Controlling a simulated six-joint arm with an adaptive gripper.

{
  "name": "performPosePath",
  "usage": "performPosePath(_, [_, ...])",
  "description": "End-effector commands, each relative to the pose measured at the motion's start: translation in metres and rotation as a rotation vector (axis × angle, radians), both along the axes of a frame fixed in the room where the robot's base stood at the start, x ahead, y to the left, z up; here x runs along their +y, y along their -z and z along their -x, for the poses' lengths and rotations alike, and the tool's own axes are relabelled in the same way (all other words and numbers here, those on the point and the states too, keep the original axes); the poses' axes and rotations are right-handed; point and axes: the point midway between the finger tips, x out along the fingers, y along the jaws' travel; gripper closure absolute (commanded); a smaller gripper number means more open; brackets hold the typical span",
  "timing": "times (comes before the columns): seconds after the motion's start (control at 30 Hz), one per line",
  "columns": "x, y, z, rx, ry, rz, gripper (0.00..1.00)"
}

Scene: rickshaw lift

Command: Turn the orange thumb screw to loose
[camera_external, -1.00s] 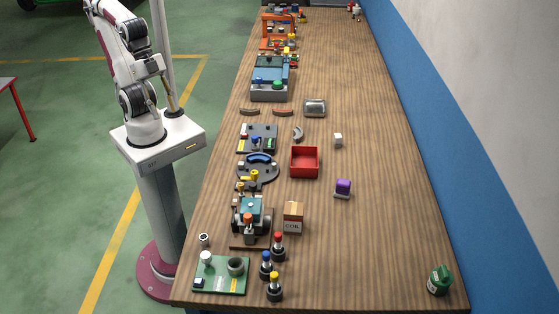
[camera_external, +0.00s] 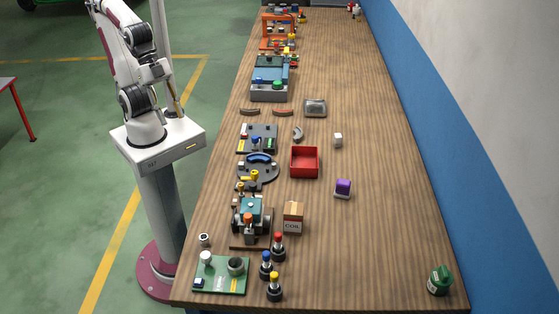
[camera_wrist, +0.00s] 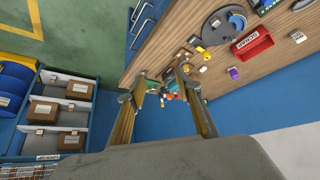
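The orange thumb screw (camera_external: 248,217) appears as a small orange knob on the near side of the small teal-topped vehicle model (camera_external: 252,205), near the front of the bench. Its exact shape and turn are too small to tell. My gripper (camera_external: 177,106) is beside the bench on the left, above my pedestal, well apart from the vehicle. In the wrist view my gripper (camera_wrist: 161,82) has its two fingers spread with nothing between the tips. Bench items show beyond the fingers; the right finger partly hides that area, and I cannot make out the screw there.
A cardboard box (camera_external: 293,217) stands right of the vehicle. Several capped bottles (camera_external: 278,247) and a green board (camera_external: 221,274) are in front. A red bin (camera_external: 304,162) and a dark round fixture (camera_external: 258,170) lie behind. The bench's right half is mostly clear.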

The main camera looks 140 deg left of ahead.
Motion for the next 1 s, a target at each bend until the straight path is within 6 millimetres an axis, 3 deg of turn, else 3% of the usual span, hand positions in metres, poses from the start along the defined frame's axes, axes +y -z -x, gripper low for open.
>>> performPosePath(0.4, [-0.002,0.010,-0.096,-0.132,0.003,0.004,0.66])
performPosePath(1.0, [-0.005,0.041,-0.215,-0.330,0.002,0.006,0.66])
